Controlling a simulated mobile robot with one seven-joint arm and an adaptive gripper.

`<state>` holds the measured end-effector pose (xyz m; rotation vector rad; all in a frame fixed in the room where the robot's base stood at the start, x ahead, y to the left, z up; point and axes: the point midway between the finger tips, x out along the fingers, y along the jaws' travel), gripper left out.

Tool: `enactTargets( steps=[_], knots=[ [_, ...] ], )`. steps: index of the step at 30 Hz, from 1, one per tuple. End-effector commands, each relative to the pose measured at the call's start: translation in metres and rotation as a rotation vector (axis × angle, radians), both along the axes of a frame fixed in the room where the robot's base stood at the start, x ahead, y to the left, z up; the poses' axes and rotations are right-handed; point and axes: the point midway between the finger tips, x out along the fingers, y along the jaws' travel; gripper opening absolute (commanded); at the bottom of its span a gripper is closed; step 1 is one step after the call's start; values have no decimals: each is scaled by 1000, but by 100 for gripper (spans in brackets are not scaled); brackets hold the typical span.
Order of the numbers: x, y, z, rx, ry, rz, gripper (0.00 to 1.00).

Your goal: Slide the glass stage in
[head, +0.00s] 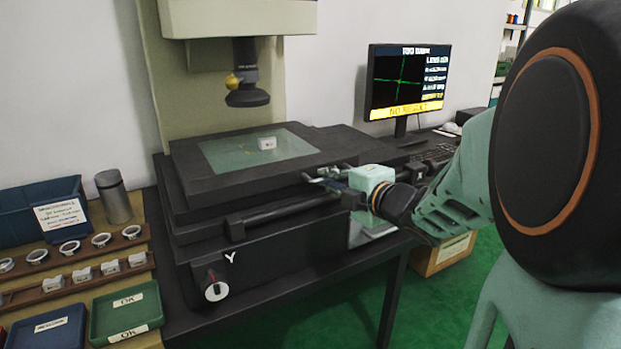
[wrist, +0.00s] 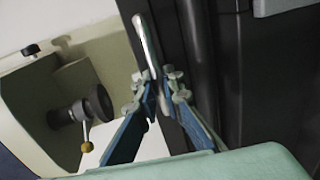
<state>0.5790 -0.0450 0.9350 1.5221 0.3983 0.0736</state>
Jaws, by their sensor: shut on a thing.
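The glass stage (head: 225,153) is a pale green pane in a dark square frame on the measuring machine. The optical head (head: 247,88) hangs above the back of the stage. My gripper (head: 325,178) is at the stage's right front edge. In the wrist view my gripper (wrist: 158,88) has its blue fingers closed on a silver bar handle (wrist: 147,42) beside the dark stage side.
A monitor (head: 406,82) with a yellow banner stands at the back right, near a keyboard (head: 440,155). At left are a blue bin (head: 20,225), a metal cylinder (head: 114,197), racks of rings, and a green OK tray (head: 110,315). A cardboard box (head: 440,255) sits on the floor.

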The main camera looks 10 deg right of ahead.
Motion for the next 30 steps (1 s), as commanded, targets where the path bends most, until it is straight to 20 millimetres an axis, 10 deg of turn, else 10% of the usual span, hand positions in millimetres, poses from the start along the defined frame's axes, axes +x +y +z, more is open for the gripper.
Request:
enactTargets(
  steps=[22,30],
  knots=[
    [-2,8,-1,1,1,4,0],
    [-2,6,0,0,1,2,25]
  ],
)
